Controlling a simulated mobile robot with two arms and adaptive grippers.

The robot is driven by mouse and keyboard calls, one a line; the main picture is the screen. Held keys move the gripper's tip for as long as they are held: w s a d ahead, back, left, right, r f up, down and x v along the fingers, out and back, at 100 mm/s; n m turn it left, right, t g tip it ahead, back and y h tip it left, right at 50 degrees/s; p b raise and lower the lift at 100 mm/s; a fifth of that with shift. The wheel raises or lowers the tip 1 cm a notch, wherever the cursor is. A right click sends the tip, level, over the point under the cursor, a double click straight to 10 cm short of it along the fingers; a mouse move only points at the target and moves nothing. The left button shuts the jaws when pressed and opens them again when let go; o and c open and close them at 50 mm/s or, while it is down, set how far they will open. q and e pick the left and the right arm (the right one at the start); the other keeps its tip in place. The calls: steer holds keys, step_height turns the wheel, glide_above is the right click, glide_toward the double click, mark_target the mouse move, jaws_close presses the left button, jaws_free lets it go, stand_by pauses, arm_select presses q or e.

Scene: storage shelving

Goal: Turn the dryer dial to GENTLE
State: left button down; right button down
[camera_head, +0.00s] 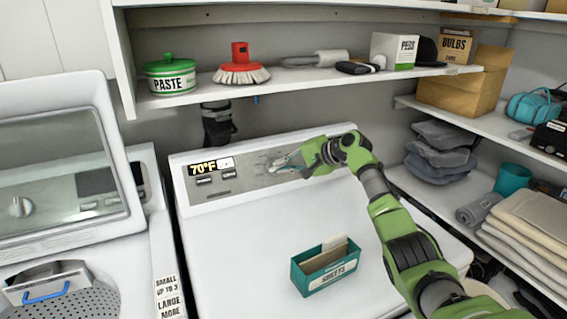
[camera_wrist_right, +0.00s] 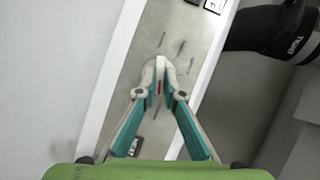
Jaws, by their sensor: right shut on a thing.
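The white dryer (camera_head: 330,220) stands in the middle of the head view, with a grey control panel (camera_head: 235,185) along its back. My right gripper (camera_head: 283,163) reaches the panel from the right. Short dark marks surround the dial on the panel. I cannot read the labels or tell which setting it points to. My left gripper is not in view.
A teal box of sheets (camera_head: 325,267) stands on the dryer top. A shelf above holds a paste tin (camera_head: 170,77), a red brush (camera_head: 240,70) and boxes. A washer (camera_head: 60,150) is at left. Shelves with folded cloths (camera_head: 530,225) are at right.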

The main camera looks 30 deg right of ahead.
steer(key=shift+w+a+r+n+g+h+p, duration=0.1)
steer(key=shift+a+n+g+h+p, duration=0.35)
steer(key=shift+n+h+p, duration=1.4)
steer(key=shift+w+a+r+n+g+h+p, duration=0.1)
steer(key=shift+n+g+h+p, duration=0.6)
steer(key=shift+n+p, duration=2.1)
steer(key=shift+a+r+n+g+h+p, duration=0.1)
steer(key=shift+a+n+g+h+p, duration=0.3)
steer(key=shift+n+h+p, duration=1.5)
steer(key=shift+d+n+y, duration=0.1)
steer(key=shift+n+y, duration=0.15)
steer(key=shift+n, duration=0.5)
steer(key=c, duration=2.1)
jaws_free()
steer(key=shift+c, duration=0.2)
steer(key=v, duration=1.2)
